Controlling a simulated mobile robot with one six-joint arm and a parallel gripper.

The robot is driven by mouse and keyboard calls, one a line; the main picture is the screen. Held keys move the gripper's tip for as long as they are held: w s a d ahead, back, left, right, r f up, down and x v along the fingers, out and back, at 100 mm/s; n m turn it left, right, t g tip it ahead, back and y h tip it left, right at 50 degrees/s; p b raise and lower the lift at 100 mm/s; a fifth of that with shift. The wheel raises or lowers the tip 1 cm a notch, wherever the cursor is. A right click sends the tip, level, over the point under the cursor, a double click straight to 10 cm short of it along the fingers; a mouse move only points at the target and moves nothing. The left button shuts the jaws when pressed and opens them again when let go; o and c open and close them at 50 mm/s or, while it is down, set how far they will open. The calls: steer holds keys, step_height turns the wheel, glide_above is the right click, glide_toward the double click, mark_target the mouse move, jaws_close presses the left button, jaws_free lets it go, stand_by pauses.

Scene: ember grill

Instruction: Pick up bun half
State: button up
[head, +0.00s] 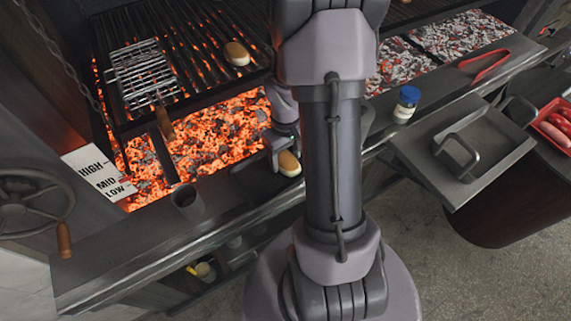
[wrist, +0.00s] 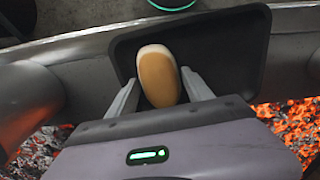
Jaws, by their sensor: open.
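A bun half (wrist: 158,78), tan with a pale rim, lies on a dark tray (wrist: 235,50) in the wrist view. In the head view the same bun half (head: 289,163) shows on the front ledge, beside my arm. My gripper (wrist: 158,82) is open, with one finger on each side of the bun half. The right finger is very near its side; I cannot tell whether either touches. In the head view my gripper (head: 280,148) is partly hidden by my arm. Another bun half (head: 237,53) lies on the grill grate.
Glowing coals (head: 215,130) lie behind the ledge. A wire basket (head: 142,75) sits on the grate. A metal cup (head: 187,201) stands left on the ledge; a blue-lidded jar (head: 406,104) and red tongs (head: 485,65) are to the right.

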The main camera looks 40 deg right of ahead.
steer(key=shift+r, duration=0.15)
steer(key=shift+c, duration=0.5)
steer(key=c, duration=0.9)
steer(key=shift+r, duration=0.1)
